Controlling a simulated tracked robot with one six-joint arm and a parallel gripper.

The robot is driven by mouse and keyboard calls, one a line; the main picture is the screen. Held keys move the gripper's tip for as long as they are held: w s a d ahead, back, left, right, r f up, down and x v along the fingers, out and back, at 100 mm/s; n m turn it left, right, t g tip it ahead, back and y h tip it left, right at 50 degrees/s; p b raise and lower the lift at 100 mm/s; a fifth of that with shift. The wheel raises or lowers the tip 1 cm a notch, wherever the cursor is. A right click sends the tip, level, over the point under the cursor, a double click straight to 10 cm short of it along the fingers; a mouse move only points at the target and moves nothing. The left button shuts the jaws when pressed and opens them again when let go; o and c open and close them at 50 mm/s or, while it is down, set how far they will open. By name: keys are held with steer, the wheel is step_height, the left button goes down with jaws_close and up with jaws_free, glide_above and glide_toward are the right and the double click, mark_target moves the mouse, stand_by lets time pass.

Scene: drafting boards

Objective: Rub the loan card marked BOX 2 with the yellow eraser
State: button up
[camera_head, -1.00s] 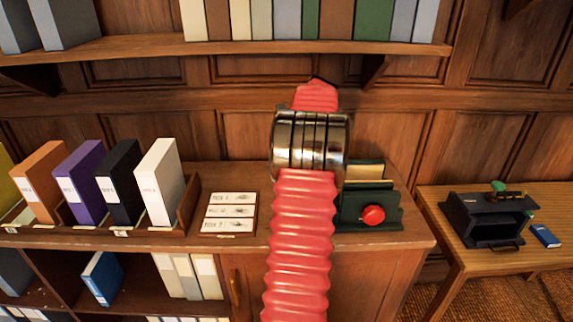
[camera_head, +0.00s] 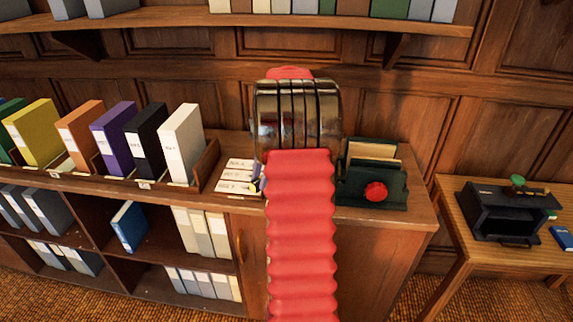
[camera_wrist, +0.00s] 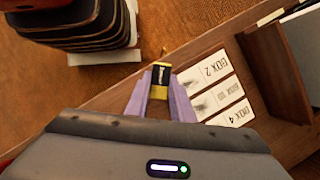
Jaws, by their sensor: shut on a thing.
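My gripper (camera_wrist: 160,95) has purple fingers shut on the yellow eraser (camera_wrist: 161,74), which has a dark band with light print. In the wrist view, the eraser is just left of the loan card marked BOX 2 (camera_wrist: 212,68). I cannot tell whether it touches the card. In the head view, my arm hides most of the gripper; a bit of purple finger (camera_head: 257,185) shows at the right of the cards.
Two more cards, the middle one (camera_wrist: 216,97) and BOX 4 (camera_wrist: 234,115), lie beside BOX 2 in a wooden tray (camera_wrist: 180,57). Binders (camera_head: 183,145) stand left of the cards. A green box with a red knob (camera_head: 375,192) stands right of my arm.

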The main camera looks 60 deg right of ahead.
steer(key=w+a+f+n+g+h, duration=0.1)
steer(key=w+a+n, duration=0.4)
steer(key=a, duration=0.8)
steer(key=w+a+f+n+g+h, duration=0.1)
steer(key=w+a+f+n, duration=0.3)
steer(key=a+n, duration=0.4)
steer(key=w+a+f+n+g+h, duration=0.2)
steer(key=w+a+n, duration=0.4)
steer(key=a, duration=1.2)
steer(key=shift+w+a+f+n+g, duration=0.2)
steer(key=shift+a+f+n+g, duration=0.05)
steer(key=shift+f+n+g, duration=0.3)
steer(key=shift+a, duration=0.1)
